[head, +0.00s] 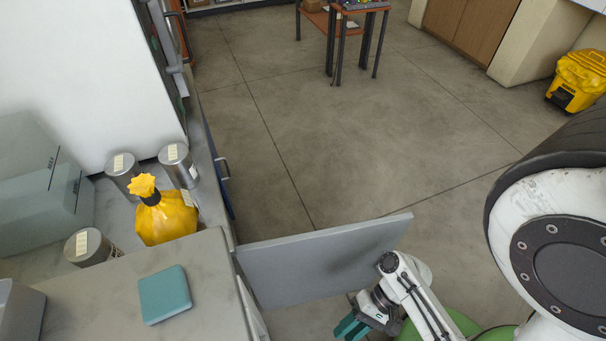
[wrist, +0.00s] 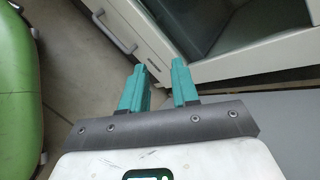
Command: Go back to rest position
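My gripper (head: 352,327) is at the lower middle of the head view, low beside the open grey door (head: 310,262) and in front of the counter. In the wrist view, the two teal fingers of my gripper (wrist: 158,68) stand apart with nothing between them. They point toward a pale cabinet front (wrist: 155,40), and an opening with a dark interior (wrist: 235,28) lies beyond the right finger. I cannot tell the exact distance from the fingers to the cabinet.
A teal square block (head: 164,295) lies on the counter (head: 205,265). A yellow bag (head: 167,220) and metal canisters (head: 177,165) stand behind it. A small table (head: 345,12) and yellow bin (head: 577,82) stand farther off. Open floor (head: 350,140) lies between.

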